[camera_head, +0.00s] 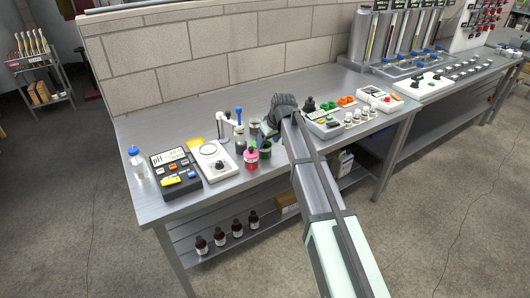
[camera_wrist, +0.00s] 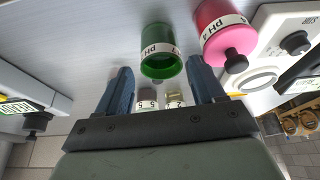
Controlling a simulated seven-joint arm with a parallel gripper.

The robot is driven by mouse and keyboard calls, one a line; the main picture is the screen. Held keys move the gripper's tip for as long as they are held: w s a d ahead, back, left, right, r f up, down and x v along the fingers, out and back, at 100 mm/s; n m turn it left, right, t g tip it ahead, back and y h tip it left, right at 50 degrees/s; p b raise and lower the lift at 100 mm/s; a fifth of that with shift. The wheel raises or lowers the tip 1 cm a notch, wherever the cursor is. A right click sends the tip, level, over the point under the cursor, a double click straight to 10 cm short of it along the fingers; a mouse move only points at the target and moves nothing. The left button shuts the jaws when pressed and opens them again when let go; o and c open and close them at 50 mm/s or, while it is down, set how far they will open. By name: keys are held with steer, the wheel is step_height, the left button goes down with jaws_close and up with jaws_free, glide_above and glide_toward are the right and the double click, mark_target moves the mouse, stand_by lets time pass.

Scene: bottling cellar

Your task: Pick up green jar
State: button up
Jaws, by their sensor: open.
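The green jar (camera_head: 265,147) stands near the front edge of the steel bench, right of the pink jar (camera_head: 251,158). In the wrist view the green jar (camera_wrist: 158,52) shows a white "pH" label and lies just beyond the fingertips, roughly centred between them. My gripper (camera_wrist: 161,80) is open, with its two blue fingers apart and nothing held. The pink jar (camera_wrist: 222,32) is close on the right in that view. In the head view my wrist hides the fingers, above the bench behind and right of the green jar.
A pH meter (camera_head: 174,170) and a white stirrer plate (camera_head: 217,160) are to the left. Several small white bottles and a grey instrument (camera_head: 322,122) are on the right. Two small labelled vials (camera_wrist: 147,106) show between the fingers. Brown bottles (camera_head: 220,236) stand on the lower shelf.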

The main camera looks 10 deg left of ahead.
steer(key=shift+x, duration=2.75)
steer(key=shift+r, duration=0.1)
steer(key=c, duration=0.8)
steer(key=shift+r, duration=0.15)
steer(key=shift+c, duration=0.2)
